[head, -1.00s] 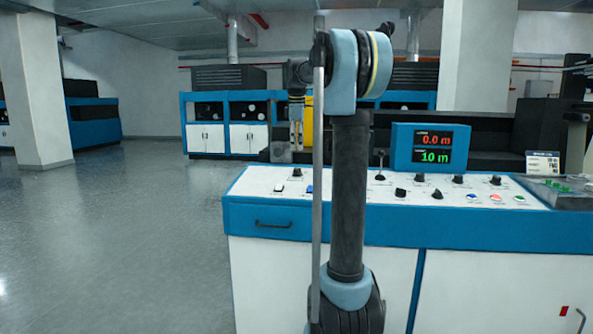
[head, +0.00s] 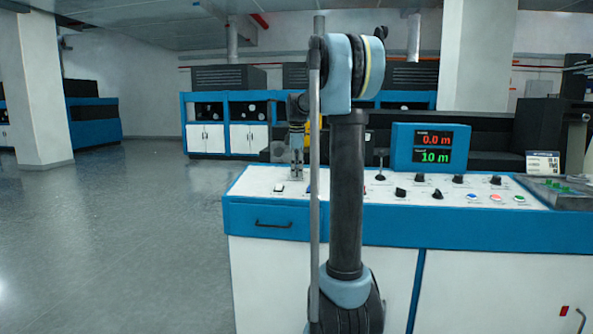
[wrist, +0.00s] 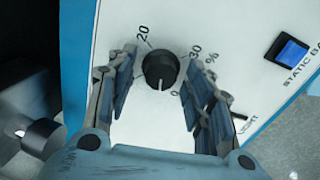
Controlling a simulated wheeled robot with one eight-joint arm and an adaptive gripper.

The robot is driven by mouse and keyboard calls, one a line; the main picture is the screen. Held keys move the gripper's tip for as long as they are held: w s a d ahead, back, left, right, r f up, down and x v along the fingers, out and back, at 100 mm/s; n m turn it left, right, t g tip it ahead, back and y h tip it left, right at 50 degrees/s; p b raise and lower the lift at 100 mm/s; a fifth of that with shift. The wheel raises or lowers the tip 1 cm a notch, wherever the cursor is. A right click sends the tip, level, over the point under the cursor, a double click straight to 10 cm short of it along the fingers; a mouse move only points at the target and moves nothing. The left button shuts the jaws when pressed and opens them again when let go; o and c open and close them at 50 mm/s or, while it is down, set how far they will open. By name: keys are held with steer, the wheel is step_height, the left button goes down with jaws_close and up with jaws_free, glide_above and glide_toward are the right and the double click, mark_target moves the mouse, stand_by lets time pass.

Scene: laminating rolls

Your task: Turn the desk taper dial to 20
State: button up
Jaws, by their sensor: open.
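The taper dial (wrist: 161,70) is a round black knob with a white pointer line, in the middle of the wrist view. Marks 20, 30, 0 and a percent sign are printed around it. Its pointer faces the bottom of the picture, close to the 0 and away from the 20 at upper left. My gripper (wrist: 162,82) is open, one finger on each side of the knob; no clear contact shows. In the head view my gripper (head: 296,165) points down over the panel's back left part and hides the dial there.
The white control panel (head: 340,188) carries several other black knobs and coloured buttons to the right. A blue rocker switch (wrist: 291,53) labelled static bar is near the dial. A display (head: 431,148) stands at the back, reading 0.0 m and 10 m. Open floor lies left.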

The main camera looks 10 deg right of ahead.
steer(key=c, duration=1.1)
steer(key=shift+o, duration=0.2)
